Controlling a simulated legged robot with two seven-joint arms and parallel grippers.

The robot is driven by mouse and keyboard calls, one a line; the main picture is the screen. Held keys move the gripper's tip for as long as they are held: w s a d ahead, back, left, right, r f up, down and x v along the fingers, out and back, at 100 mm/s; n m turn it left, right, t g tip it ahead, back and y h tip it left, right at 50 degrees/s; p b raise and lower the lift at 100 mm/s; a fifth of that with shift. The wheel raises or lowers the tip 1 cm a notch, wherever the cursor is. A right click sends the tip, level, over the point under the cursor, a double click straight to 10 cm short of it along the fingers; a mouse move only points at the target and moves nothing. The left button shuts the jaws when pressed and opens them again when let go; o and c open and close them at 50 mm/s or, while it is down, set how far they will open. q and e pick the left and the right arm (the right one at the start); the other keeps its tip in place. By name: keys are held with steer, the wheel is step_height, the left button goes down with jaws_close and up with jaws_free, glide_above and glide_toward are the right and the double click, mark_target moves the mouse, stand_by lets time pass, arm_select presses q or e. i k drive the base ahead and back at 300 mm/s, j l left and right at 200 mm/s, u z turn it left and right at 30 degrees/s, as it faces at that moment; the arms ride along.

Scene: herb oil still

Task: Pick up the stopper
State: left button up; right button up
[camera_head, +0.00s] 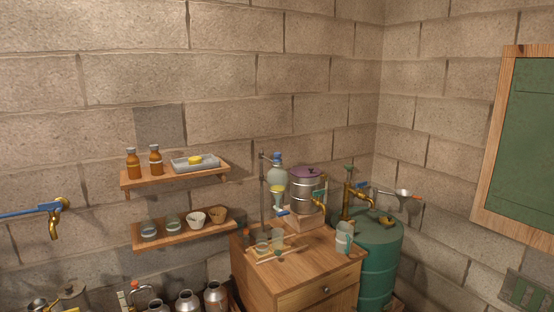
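A pear-shaped glass vessel (278,178), like a separating funnel, hangs on a stand on the wooden cabinet at centre right. A blue piece (277,157) sits at its top and looks like the stopper, in the vessel's neck. Some yellow shows in the vessel's lower part. Another small blue piece (282,212) shows below it and may be its tap handle. The view is too small to be sure of these parts. Neither of my grippers is in view.
A metal pot (306,192) with a purple lid stands right of the vessel. Glass beakers (263,246) and a glass jug (344,238) stand on the cabinet (305,272). A green drum (380,262) is to the right. Two wall shelves (215,178) are to the left.

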mark_target(277, 155)
steer(key=i+l+u, duration=0.15)
steer(key=u, duration=0.35)
steer(key=i+l+u, duration=0.1)
steer(key=u, duration=0.4)
steer(key=l+u, duration=0.45)
steer(key=i+l+u, duration=0.1)
steer(key=u, duration=0.4)
steer(key=l+u, duration=0.5)
steer(key=j, duration=0.1)
